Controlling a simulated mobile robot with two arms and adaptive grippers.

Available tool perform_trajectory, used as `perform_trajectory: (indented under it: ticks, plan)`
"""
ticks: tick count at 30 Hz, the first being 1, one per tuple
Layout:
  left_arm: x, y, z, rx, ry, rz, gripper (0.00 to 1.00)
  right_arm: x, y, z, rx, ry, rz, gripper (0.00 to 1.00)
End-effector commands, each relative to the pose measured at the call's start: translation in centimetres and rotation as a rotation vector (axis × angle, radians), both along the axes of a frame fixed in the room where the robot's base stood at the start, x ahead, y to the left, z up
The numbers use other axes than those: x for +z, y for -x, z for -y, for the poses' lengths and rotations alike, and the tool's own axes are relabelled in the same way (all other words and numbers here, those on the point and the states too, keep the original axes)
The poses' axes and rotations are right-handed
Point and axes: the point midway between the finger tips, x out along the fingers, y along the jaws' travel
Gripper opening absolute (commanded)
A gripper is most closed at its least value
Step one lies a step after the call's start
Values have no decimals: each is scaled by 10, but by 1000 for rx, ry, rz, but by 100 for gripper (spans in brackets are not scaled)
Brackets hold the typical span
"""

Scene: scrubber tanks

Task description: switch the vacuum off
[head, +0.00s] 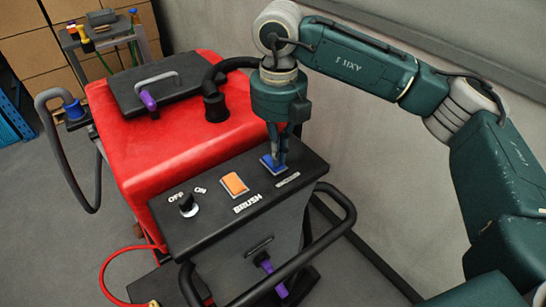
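A red scrubber machine (160,125) has a dark control panel (215,215) on its near side. A blue rocker switch (267,160) sits at the panel's right end, with a small label (287,180) in front of it that I cannot read clearly. My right gripper (278,162) points down from above, its fingers close together and empty. Its tips are at the blue switch and seem to touch it; they hide part of it, and I cannot tell which way it is tilted. My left gripper is not in view.
An orange rocker switch (234,184) marked BRUSH and a round OFF/ON knob (188,205) lie left of the blue switch. A black handlebar (338,232) curves round the panel's front. A grey wall (400,200) stands to the right. A cart and cardboard boxes (35,50) stand behind.

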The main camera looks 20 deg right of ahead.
Motion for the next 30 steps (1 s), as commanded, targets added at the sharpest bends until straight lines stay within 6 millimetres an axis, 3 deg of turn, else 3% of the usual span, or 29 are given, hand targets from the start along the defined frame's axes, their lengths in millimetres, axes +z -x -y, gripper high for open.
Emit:
perform_trajectory:
  ticks: [18,30]
  plan:
    - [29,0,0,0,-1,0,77,54,0,0,0,-1,1,0]
    - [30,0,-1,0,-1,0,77,57,0,0,0,-1,2,0]
